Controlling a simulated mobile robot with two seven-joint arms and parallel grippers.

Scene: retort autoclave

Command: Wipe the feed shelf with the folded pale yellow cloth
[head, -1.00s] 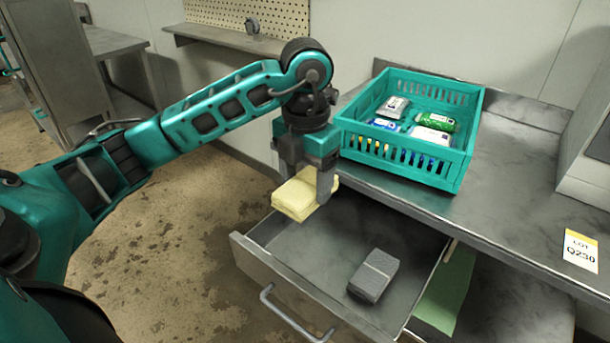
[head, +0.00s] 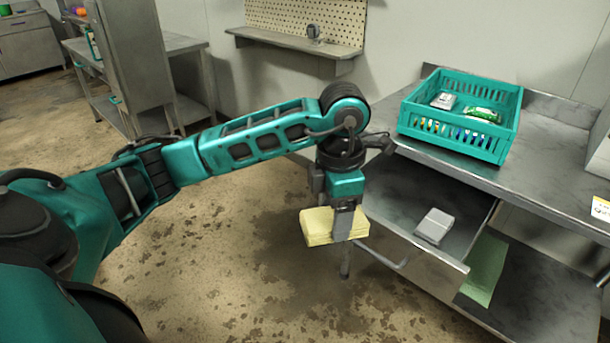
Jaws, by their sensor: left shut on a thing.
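My left gripper (head: 345,222) is shut on the folded pale yellow cloth (head: 318,228). It holds the cloth in the air in front of the open drawer, with the floor showing behind. One finger crosses the cloth's front; the cloth hangs out to both sides. A narrow steel shelf (head: 290,41) is fixed to the wall under a pegboard, beyond the arm, with a small dark round object (head: 313,31) on it. I cannot tell whether this is the feed shelf. My right gripper is not in view.
A steel bench (head: 545,170) at the right carries a teal crate (head: 460,147) with several packets. Its open drawer (head: 400,205) holds a grey block (head: 434,226). A green sheet (head: 484,268) lies on the lower shelf. Another steel table (head: 185,44) stands back left. The floor between is clear.

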